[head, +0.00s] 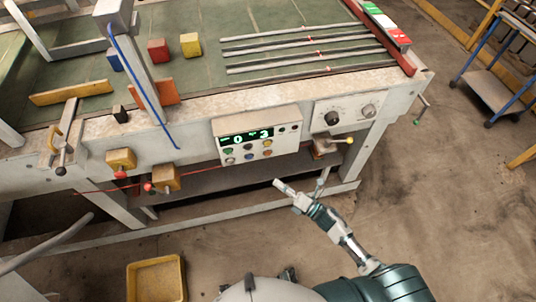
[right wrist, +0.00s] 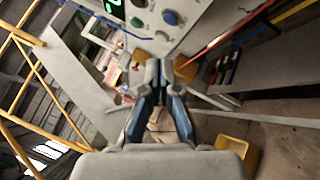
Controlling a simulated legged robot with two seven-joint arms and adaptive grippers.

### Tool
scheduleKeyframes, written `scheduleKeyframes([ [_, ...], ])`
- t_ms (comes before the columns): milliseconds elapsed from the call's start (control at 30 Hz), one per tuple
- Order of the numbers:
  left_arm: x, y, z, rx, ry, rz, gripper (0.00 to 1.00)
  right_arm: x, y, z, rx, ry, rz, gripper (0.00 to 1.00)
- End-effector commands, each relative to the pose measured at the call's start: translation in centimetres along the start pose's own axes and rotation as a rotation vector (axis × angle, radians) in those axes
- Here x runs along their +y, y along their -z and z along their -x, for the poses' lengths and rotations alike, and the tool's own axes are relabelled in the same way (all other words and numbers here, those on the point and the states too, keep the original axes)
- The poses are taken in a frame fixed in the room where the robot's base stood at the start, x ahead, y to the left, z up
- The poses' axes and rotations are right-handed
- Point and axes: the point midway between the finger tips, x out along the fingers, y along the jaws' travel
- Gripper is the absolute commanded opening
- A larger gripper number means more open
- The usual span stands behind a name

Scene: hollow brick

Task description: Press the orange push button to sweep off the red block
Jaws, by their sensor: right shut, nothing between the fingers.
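The red block (head: 158,50) sits on the green table top, between a blue block (head: 113,60) and a yellow block (head: 190,44). An orange paddle (head: 168,93) lies in front of it near the table's front edge. The control panel (head: 284,116) on the front has a lit display and several small coloured buttons; one looks orange (head: 268,143), though it is tiny. My right gripper (head: 279,184) is shut and empty, below and in front of the panel, apart from it. In the right wrist view its fingers (right wrist: 158,68) point toward the panel (right wrist: 200,18). My left gripper is not in view.
Yellow boxes with red knobs (head: 121,160) hang on the table front, left of the panel. A dial panel (head: 345,110) and a yellow-tipped lever (head: 348,140) are to its right. A yellow bin (head: 133,284) stands on the floor.

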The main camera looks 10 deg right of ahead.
Motion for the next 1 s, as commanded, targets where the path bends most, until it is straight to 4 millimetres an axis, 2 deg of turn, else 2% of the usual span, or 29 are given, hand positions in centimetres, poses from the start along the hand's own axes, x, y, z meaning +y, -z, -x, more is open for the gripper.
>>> scheduleKeyframes([
  [167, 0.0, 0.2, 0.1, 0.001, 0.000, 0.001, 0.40, 1.8, 0.0, -0.4, 0.022, -0.049, 0.065, 0.00],
  [467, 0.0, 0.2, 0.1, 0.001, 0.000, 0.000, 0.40, 1.8, 0.0, -0.4, 0.022, -0.049, 0.066, 0.00],
  [667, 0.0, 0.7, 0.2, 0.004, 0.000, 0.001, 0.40, 1.3, -0.4, -1.1, 0.021, -0.048, 0.066, 0.00],
  [1000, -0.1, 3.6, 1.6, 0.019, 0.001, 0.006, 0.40, -0.8, -2.8, -4.5, 0.021, -0.049, 0.066, 0.00],
])
